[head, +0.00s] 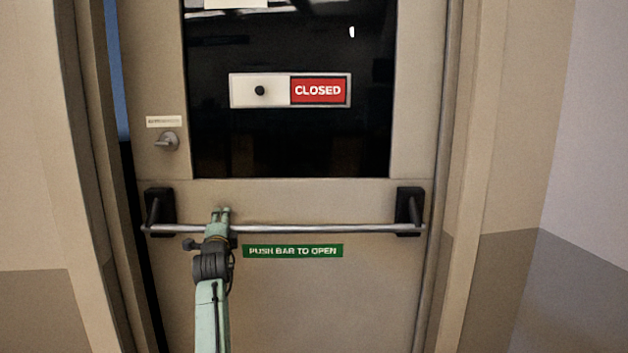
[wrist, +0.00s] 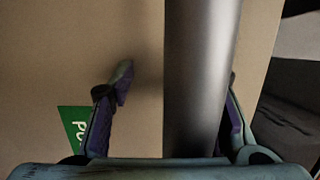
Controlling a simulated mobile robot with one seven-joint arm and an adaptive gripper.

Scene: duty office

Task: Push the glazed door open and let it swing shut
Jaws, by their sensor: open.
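The beige glazed door (head: 300,300) fills the middle of the head view, with a dark glass pane (head: 290,140). A narrow gap (head: 118,80) shows blue and dark along its left edge, so it stands slightly ajar. A metal push bar (head: 330,229) crosses the door between two black brackets. My gripper (head: 222,211) is at the bar's left part, its fingertips reaching past it. In the wrist view the bar (wrist: 200,75) runs between my open fingers (wrist: 178,85). The left finger is apart from it; I cannot tell whether the right one touches.
A thumb-turn lock (head: 167,141) sits above the bar at left. A sign reading CLOSED (head: 318,90) is on the glass, and a green label (head: 293,251) is below the bar. Door frame and walls (head: 590,150) flank the door closely.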

